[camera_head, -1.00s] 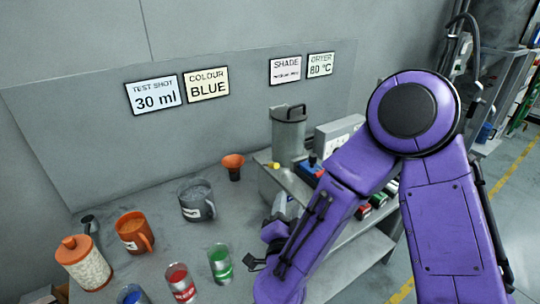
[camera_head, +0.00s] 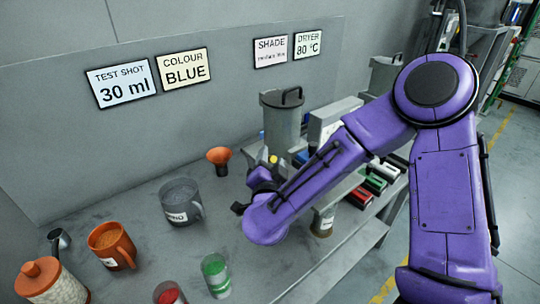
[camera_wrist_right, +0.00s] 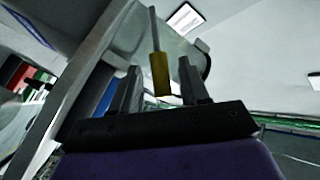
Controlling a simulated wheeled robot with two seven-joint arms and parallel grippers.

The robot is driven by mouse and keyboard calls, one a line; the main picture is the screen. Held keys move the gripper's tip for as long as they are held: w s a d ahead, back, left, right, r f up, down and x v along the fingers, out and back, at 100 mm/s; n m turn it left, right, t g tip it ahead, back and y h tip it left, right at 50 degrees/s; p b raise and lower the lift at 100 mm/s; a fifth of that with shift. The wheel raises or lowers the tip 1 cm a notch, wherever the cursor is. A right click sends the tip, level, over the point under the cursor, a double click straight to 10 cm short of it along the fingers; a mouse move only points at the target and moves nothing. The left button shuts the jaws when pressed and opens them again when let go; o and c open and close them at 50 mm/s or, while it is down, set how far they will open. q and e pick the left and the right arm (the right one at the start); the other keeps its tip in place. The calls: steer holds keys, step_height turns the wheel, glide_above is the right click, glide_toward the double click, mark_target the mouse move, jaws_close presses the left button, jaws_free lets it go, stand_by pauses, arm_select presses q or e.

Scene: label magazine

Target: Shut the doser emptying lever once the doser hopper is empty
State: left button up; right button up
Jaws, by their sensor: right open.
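The doser is the grey lidded cylinder (camera_head: 283,125) with a black handle, at the back of the bench. In the head view, a small yellow tip (camera_head: 273,159) shows low at its front. In the right wrist view, a thin grey rod ends in a yellow grip (camera_wrist_right: 160,75), which looks like the emptying lever. My right gripper (camera_wrist_right: 161,72) is open, with the yellow grip showing between its two dark fingers; contact cannot be told. In the head view its jaws are mostly hidden by my wrist. The hopper's inside is not visible. My left gripper is not in view.
An orange funnel (camera_head: 219,158), a grey jug (camera_head: 180,202), an orange jug (camera_head: 110,246) and a green-labelled cup (camera_head: 215,274) stand on the bench left of my arm. Red and green boxes (camera_head: 372,184) lie right of my forearm. Label signs (camera_head: 184,68) hang behind.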

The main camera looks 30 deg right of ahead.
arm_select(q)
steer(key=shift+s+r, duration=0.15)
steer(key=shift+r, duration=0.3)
arm_select(e)
steer(key=shift+x, duration=1.15)
steer(key=shift+r, duration=0.1)
